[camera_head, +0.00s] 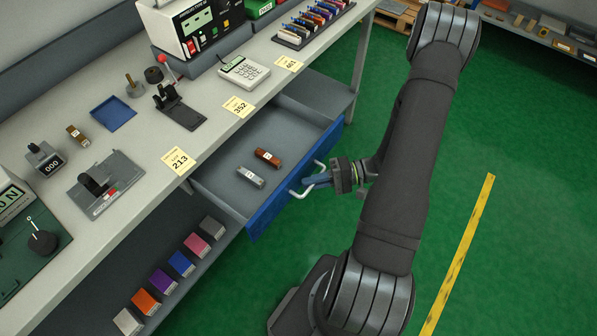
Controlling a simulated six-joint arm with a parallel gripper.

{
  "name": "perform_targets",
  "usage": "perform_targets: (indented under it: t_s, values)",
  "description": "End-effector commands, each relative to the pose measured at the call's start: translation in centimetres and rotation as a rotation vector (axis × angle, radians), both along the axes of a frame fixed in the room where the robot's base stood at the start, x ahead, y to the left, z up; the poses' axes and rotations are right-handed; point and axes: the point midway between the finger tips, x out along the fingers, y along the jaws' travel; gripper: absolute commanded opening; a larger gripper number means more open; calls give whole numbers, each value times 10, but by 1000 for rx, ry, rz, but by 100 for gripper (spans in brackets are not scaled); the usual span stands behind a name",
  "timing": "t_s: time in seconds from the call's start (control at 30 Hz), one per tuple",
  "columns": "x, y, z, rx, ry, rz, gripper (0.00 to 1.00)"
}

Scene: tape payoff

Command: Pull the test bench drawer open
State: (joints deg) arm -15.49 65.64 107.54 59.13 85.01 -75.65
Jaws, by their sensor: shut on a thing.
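The test bench drawer (222,180) is pulled out from under the bench top, with its grey inside showing. Its blue front (273,209) faces right, toward my arm. A light bar handle (296,193) stands out from the blue front. My gripper (312,182) is at the handle and shut on it; the fingertips are small in the picture and the exact contact is partly hidden. Inside the drawer lie a brown block (268,157) and a grey block (250,177), each with a small white label.
Several coloured boxes stand on the lower shelf. Green floor with a yellow stripe (462,247) is open to the right.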

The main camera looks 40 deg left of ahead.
Motion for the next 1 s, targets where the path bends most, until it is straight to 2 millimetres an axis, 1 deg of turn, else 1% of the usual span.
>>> perform_targets:
  t_s: [0.1, 0.2, 0.6, 0.63, 0.67, 0.7, 0.73, 1.0]
  values:
    - [1, -10, 1, 2, -1, -3, 0]
    - [1, -14, 0, 2, -2, -2, 0]
    - [2, -16, 1, 2, -2, -2, 0]
    - [2, -15, 1, 2, -2, -2, 15]
    - [2, -15, 1, 2, -2, -2, 21]
    - [1, -15, 1, 2, -2, -2, 28]
    - [1, -16, 0, 2, -2, -2, 33]
    - [1, -16, 0, 1, -1, -1, 33]
